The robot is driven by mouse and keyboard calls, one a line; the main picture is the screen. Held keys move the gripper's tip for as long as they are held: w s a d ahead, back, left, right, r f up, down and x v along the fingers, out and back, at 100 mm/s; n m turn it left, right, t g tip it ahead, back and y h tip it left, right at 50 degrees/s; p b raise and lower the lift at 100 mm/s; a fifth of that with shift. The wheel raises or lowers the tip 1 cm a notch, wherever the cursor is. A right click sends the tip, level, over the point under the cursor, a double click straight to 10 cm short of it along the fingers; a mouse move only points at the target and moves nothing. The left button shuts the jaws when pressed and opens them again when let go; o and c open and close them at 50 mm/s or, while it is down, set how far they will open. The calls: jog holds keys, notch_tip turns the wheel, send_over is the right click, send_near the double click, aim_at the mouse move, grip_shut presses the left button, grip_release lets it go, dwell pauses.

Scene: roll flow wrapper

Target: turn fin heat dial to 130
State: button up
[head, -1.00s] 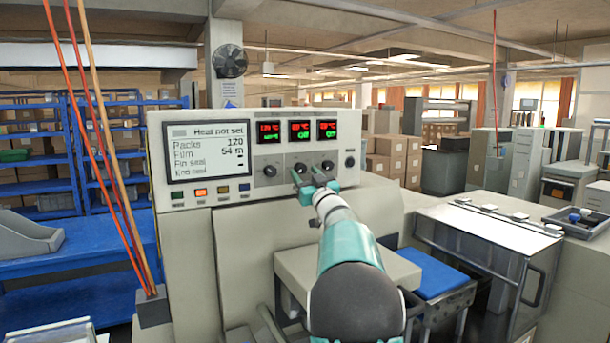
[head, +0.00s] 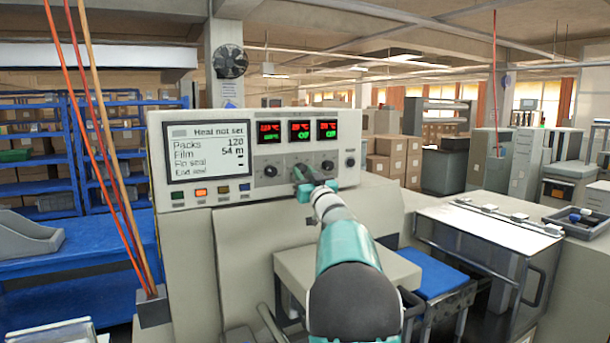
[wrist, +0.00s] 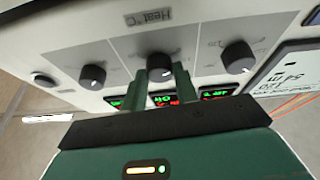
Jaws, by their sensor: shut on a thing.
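The pale wrapper's control panel (head: 225,185) has three black dials in a row under three small displays. My gripper (head: 301,178) is at the middle dial (wrist: 160,66). In the wrist view its two green fingers (wrist: 160,80) stand on either side of this dial, shut on it. The left dial (head: 270,170) and right dial (head: 327,165) are free. The middle display (head: 299,131) shows red digits above green text, too small to read surely. "Heat °C" is printed on the panel in the wrist view. I cannot read which dial is fin heat.
A large screen (head: 208,149) left of the dials reads "Heat not set". Several coloured buttons (head: 201,192) sit below it. Orange and red cables (head: 100,150) hang at the left.

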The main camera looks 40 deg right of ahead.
jog(key=m+g+h, duration=0.1)
jog(key=m, duration=0.2)
jog(key=m+g+h, duration=0.1)
jog(key=m+h, duration=0.1)
jog(key=m, duration=0.2)
jog(key=shift+a+r+m, duration=0.1)
jog(key=shift+a+m, duration=0.1)
jog(key=shift+m, duration=0.1)
jog(key=m+g, duration=0.1)
jog(key=m, duration=0.2)
jog(key=m+g+h, duration=0.1)
jog(key=m, duration=0.2)
jog(key=shift+w+a+r+m+g+h, duration=0.1)
jog(key=shift+a+r+m+g+h, duration=0.1)
jog(key=shift+m+g+h, duration=0.15)
jog(key=m+g, duration=0.1)
jog(key=m, duration=0.2)
jog(key=m+g, duration=0.1)
jog(key=m, duration=0.2)
jog(key=shift+r, duration=0.2)
jog(key=shift+r+m+g+y, duration=0.15)
jog(key=shift+m+g+y, duration=0.45)
jog(key=shift+m, duration=0.55)
jog(key=shift+m+y, duration=0.25)
jog(key=shift+m, duration=0.35)
jog(key=o, duration=1)
jog(key=shift+c, duration=0.2)
